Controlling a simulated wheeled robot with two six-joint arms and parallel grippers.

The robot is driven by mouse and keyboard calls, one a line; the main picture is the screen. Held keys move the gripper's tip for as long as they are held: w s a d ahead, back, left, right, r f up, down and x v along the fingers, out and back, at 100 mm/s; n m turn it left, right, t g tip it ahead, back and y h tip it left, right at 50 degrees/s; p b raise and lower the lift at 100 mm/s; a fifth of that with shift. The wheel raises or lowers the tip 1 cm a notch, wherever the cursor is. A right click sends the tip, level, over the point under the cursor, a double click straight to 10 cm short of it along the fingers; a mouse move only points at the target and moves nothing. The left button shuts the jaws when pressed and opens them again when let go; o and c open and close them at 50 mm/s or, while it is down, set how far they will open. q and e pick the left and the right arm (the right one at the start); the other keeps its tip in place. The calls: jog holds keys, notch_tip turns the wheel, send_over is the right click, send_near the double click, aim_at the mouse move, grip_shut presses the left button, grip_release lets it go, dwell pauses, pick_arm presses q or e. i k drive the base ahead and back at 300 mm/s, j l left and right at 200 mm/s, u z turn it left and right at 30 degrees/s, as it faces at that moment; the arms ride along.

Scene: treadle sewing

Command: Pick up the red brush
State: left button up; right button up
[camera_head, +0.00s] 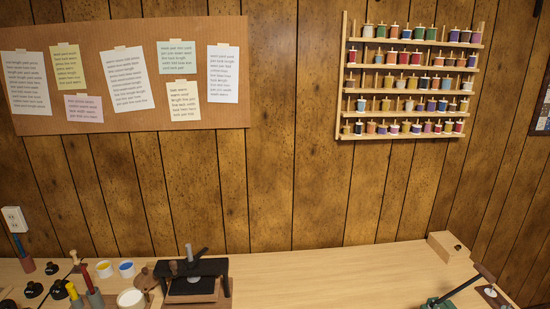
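A slim upright piece with a red upper part (87,280) stands in a grey holder at the lower left of the table. It may be the red brush, but it is too small to be sure. A similar piece with a yellow upper part (72,291) stands just left of it. Farther left, a blue stick (19,245) rises from a dark red base (27,264). Neither of my grippers shows in the head view.
Black knobbed pieces (33,289), paint pots (126,268) and a white bowl (131,298) crowd the left of the table. A black press (194,276) stands beside them. A wooden block (449,247) and a green-based lever tool (452,295) are at right. The middle table (320,277) is clear.

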aim_at(86, 276)
jog(key=u, duration=1.35)
